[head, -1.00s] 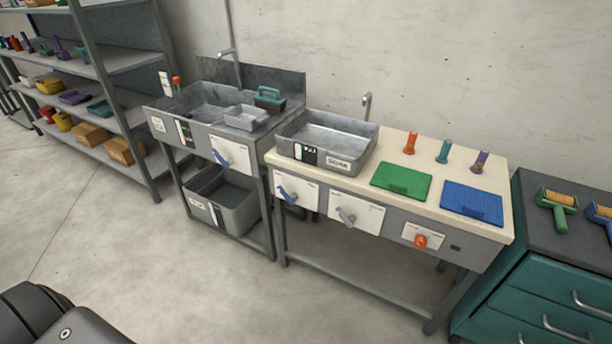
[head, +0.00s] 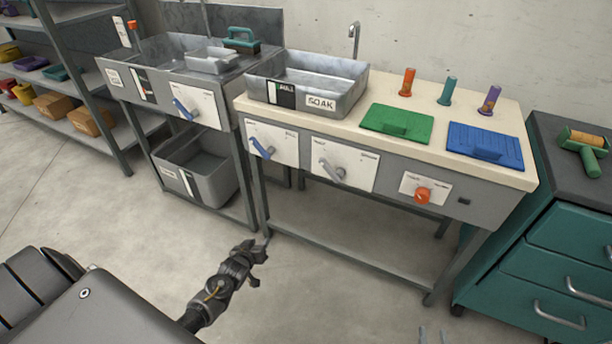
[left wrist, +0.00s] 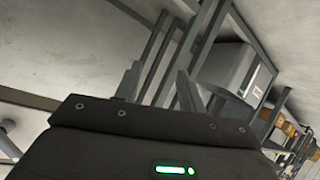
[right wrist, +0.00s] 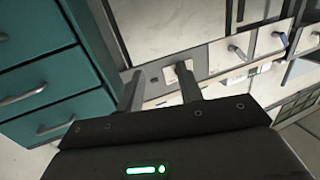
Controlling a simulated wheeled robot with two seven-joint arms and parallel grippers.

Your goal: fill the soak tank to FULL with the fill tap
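The soak tank (head: 345,102) is a grey metal basin labelled SOAK on the cream worktop. A gauge strip (head: 281,94) is on its front; its level is too small to read. A thin spout (head: 354,38) stands behind the tank. On the bench front are a blue lever (head: 262,148), a grey lever (head: 332,170) and an orange knob (head: 422,195); their labels are unreadable. My left gripper (head: 258,262) is low in front of the bench, open and empty in the left wrist view (left wrist: 158,88). My right gripper (head: 434,334) is open and empty in the right wrist view (right wrist: 160,88).
A second sink (head: 150,65) with its own blue lever (head: 184,110) stands left, above a grey bin (head: 200,175). Green (head: 398,123) and blue (head: 486,146) pads lie on the worktop. A teal drawer cabinet (head: 560,240) stands right. The floor before the bench is clear.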

